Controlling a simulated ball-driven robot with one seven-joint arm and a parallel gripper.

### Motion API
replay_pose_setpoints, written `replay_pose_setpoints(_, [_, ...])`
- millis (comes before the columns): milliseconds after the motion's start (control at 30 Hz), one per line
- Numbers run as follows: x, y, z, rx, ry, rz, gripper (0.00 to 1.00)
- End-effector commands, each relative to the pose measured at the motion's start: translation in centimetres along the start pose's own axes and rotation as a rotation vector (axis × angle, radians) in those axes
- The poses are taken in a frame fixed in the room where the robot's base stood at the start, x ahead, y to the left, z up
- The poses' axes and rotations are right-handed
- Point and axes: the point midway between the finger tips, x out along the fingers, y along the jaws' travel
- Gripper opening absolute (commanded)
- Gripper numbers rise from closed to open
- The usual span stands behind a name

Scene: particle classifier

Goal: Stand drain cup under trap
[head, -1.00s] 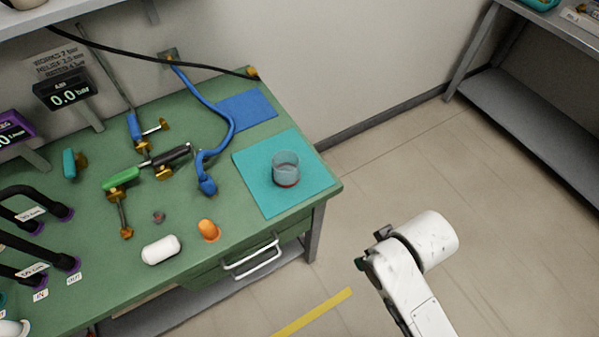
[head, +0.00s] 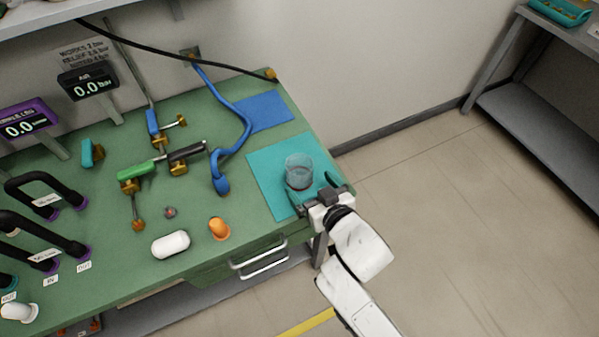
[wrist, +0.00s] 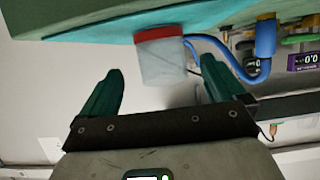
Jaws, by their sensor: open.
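The drain cup, a clear cup with a red base (head: 299,172), stands upright on the teal mat (head: 262,165) at the bench's right end. It also shows in the wrist view (wrist: 162,62), where the picture is upside down and the red base is at the top. My gripper (head: 315,191) is open at the mat's front corner, close to the cup, with dark green fingers. In the wrist view the cup lies ahead, between the two fingertips in the picture. I cannot tell whether they touch it. I cannot make out for certain which fitting is the trap.
Brass fittings with green and black handles (head: 185,153) stand mid-bench, with a brass piece (head: 138,224) in front. A blue hose (head: 240,112) curves left of the mat. A white capsule (head: 170,244) and an orange knob (head: 219,228) sit near the front edge.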

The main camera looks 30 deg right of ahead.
Motion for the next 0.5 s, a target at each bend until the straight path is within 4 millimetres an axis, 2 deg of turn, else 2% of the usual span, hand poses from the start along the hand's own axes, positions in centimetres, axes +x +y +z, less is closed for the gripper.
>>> replay_pose_setpoints(100, [1.5,0.0,0.0,-0.001,-0.002,0.0,0.97])
replay_pose_setpoints(333, [3.1,0.0,-0.1,-0.001,-0.002,0.0,0.97])
replay_pose_setpoints(500, [5.4,-0.1,-0.1,0.0,-0.002,0.001,0.97])
